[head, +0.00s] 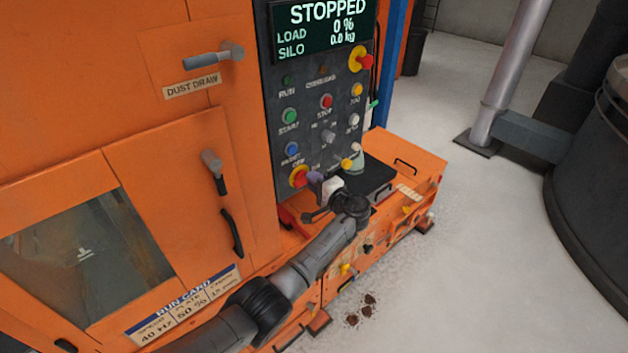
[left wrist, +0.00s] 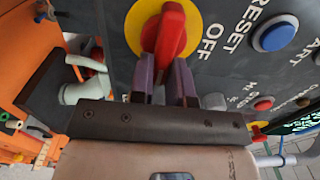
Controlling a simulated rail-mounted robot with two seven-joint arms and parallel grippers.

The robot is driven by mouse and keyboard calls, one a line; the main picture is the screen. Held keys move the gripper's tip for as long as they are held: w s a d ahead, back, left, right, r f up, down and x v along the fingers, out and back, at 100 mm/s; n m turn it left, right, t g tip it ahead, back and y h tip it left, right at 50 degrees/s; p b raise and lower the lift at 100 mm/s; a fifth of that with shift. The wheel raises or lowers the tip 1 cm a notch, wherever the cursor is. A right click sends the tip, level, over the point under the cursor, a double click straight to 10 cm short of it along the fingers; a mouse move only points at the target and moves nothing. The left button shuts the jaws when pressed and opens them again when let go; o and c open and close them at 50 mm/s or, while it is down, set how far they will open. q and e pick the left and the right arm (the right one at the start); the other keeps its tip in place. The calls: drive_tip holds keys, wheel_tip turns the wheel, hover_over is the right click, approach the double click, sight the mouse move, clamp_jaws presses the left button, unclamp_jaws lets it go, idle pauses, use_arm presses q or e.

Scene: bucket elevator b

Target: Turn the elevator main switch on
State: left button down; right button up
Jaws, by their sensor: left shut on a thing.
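The main switch is a red rotary knob on a yellow disc (head: 299,177), at the lower left corner of the dark control panel, with the word OFF just above it. In the left wrist view the red knob (left wrist: 171,32) fills the top centre, with OFF to its right. My left gripper (head: 313,180) is at the switch. Its two purple fingers (left wrist: 162,72) are shut on the knob's near part, one on each side. Which position the knob points to cannot be told for certain. My right gripper is not in view.
The panel display (head: 322,28) reads STOPPED, 0 % load, 0.0 kg silo. A blue button (head: 292,149), a green button (head: 289,116) and a red button (head: 327,101) sit above the switch. Another red-and-yellow control (head: 361,59) is at the upper right. A grey door handle (head: 213,163) is to the left.

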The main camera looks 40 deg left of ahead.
use_arm(q)
drive_tip(key=c, duration=1.1)
unclamp_jaws()
drive_tip(key=v, duration=1.3)
drive_tip(key=shift+d, duration=0.4)
